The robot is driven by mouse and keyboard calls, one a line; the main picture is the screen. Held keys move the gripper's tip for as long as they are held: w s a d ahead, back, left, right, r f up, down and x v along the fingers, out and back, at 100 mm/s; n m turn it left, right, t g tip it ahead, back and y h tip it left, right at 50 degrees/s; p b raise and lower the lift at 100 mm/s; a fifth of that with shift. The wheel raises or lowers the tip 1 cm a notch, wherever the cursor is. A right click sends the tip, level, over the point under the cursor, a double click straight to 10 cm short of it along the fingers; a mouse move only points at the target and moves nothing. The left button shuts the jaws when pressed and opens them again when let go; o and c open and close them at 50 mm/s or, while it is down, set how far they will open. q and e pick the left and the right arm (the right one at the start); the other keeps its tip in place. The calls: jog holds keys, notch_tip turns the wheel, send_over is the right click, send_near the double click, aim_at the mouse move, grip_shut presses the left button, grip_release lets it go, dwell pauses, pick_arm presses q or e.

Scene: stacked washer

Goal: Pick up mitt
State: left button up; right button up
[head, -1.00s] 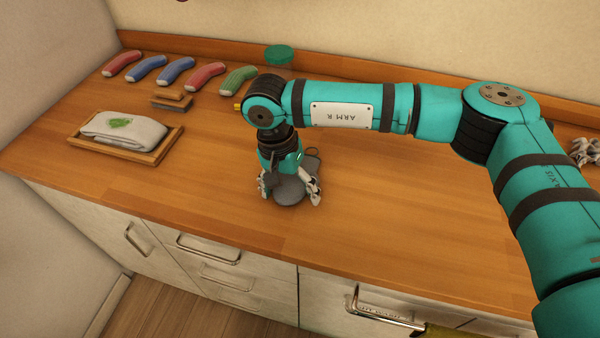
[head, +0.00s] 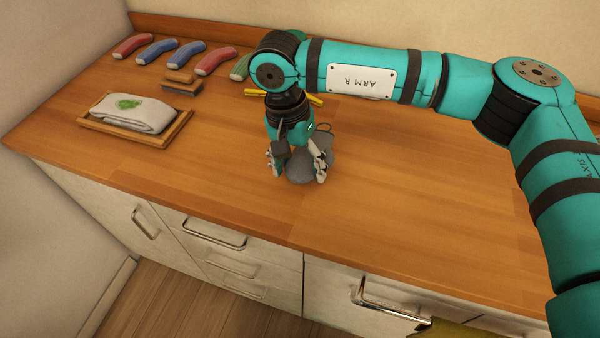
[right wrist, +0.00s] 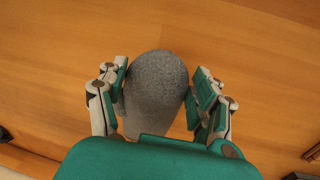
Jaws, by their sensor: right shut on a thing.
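The grey mitt (head: 301,166) is on the wooden counter near its front edge, with a thin hanging loop at its far end. My right gripper (head: 299,176) points down over it and is shut on it, a finger on each side. In the right wrist view the mitt (right wrist: 156,88) lies between the two fingers of my gripper (right wrist: 158,78), its rounded end away from the palm. Whether the mitt is clear of the counter, I cannot tell. My left gripper is not in view.
A wooden tray (head: 90,126) with a folded cloth (head: 135,112) stands at the left. Behind it are a brush (head: 181,85) and a row of several coloured mitts or sleeves, such as a red one (head: 133,45). The counter right of my gripper is clear.

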jog(key=s+r+b, duration=0.1)
jog(key=s+b, duration=0.2)
jog(key=s, duration=1.2)
jog(key=shift+s, duration=0.35)
jog(key=shift+r, duration=0.1)
jog(key=w+d, duration=0.2)
jog(key=d, duration=0.1)
jog(key=w+d+r+n+p, duration=0.1)
jog(key=w+d, duration=0.2)
jog(key=w+d+n+p, duration=0.1)
jog(key=w+d, duration=0.1)
jog(key=d, duration=0.1)
jog(key=shift+w+d+r, duration=0.2)
jog(key=shift+w+d, duration=0.05)
jog(key=shift+w, duration=0.05)
jog(key=w+d+n, duration=0.1)
jog(key=d, duration=0.2)
jog(key=w+d+p, duration=0.1)
jog(key=d, duration=0.2)
jog(key=w+d+n, duration=0.1)
jog(key=d, duration=0.2)
jog(key=shift+d+r+n+t+p, duration=0.2)
jog(key=shift+r+n+t+p, duration=0.1)
jog(key=shift+t, duration=0.1)
jog(key=shift+w+d, duration=0.1)
jog(key=shift+d, duration=0.15)
jog(key=shift+w, duration=0.1)
